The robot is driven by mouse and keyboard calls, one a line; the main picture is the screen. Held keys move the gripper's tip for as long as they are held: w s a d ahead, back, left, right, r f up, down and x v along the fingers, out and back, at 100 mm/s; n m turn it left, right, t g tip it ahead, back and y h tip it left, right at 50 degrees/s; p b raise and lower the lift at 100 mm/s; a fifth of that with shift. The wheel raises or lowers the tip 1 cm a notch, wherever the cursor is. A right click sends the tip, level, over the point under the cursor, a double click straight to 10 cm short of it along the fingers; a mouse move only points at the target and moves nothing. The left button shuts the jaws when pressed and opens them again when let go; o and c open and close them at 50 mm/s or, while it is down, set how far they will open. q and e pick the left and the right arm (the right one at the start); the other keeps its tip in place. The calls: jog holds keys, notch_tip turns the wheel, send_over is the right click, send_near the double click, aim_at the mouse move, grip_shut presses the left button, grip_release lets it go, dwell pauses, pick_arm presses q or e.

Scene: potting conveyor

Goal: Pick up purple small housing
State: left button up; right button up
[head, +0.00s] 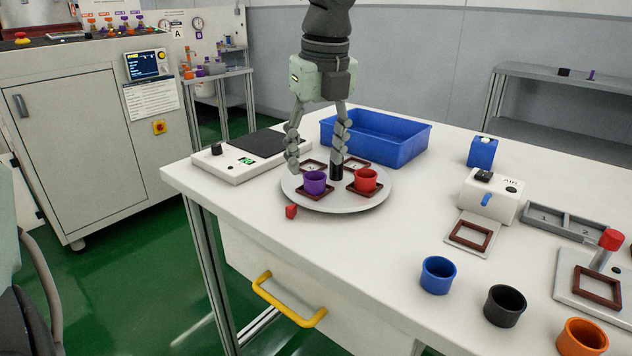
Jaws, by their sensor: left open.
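The purple small housing (315,183) stands upright in a dark red square frame at the front of a round white turntable (345,204). My left gripper (316,165) hangs down over the turntable, open, its two fingers pointing down. Its fingertips are at the back and left of the purple housing in the picture, and nothing shows between them. I cannot tell whether a finger touches the housing. A red housing (366,181) stands in another frame just to the right. My right gripper is not in view.
A blue bin (410,153) stands behind the turntable and a white scale (232,164) to its left. Blue (437,278), black (505,308) and orange (581,340) housings stand front right. The table middle is clear.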

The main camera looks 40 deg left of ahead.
aim_at(315, 183)
pick_arm(q)
notch_tip(315, 183, down, 3)
jog(key=shift+s+r, duration=0.1)
jog(key=shift+r, duration=0.1)
jog(key=shift+a+f, duration=0.1)
jog(key=shift+f, duration=0.25)
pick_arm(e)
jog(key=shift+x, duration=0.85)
pick_arm(q)
jog(key=shift+c, duration=0.2)
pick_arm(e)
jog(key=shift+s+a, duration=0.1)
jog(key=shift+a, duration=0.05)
pick_arm(q)
jog(key=c, duration=0.9)
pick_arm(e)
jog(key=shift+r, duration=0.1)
pick_arm(q)
jog(key=shift+o, duration=0.2)
jog(key=shift+r, duration=0.1)
